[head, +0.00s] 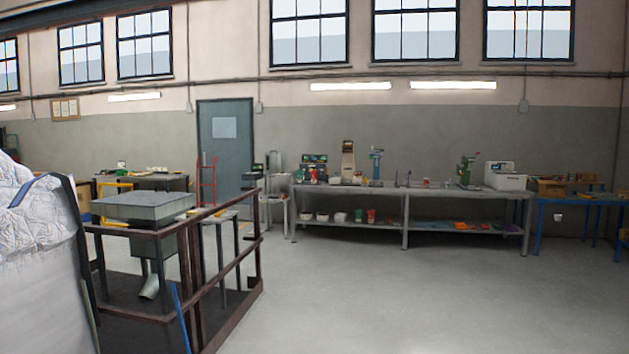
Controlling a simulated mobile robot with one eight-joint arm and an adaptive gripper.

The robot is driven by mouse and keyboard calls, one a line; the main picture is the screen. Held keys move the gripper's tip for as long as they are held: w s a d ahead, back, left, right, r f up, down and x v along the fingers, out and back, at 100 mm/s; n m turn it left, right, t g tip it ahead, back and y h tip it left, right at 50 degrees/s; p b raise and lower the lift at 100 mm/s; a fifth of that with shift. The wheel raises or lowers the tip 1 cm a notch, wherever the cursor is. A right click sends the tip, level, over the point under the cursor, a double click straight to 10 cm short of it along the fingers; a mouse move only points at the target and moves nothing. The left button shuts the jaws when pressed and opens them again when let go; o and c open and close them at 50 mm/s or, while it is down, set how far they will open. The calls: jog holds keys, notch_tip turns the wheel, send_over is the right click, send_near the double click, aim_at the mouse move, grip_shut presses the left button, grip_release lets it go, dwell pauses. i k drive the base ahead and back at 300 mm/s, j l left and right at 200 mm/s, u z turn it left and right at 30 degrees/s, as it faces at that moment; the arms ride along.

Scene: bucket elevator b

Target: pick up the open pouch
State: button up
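I cannot make out an open pouch in the head view; the small items on the benches are too far off to tell apart. The long grey workbench (390,191) stands against the back wall with several small items and machines on top. Its lower shelf (390,226) holds several small pots and coloured pieces. My gripper is not in view.
A large white bulk bag (45,250) fills the left edge. A brown railing (225,275) encloses a grey hopper (140,207) at left. A blue-framed table (540,222) stands at right. The floor (430,300) in the middle and right is clear.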

aim_at(313, 173)
jog(key=i+u, duration=0.15)
jog(key=i, duration=9.55)
jog(key=i+j+z, duration=0.15)
jog(key=i, duration=1.05)
jog(key=i+j+z, duration=0.1)
jog(key=i+z, duration=0.2)
jog(key=i, duration=0.15)
jog(key=i+j+z, duration=0.3)
jog(key=i, duration=0.15)
jog(key=l, duration=0.1)
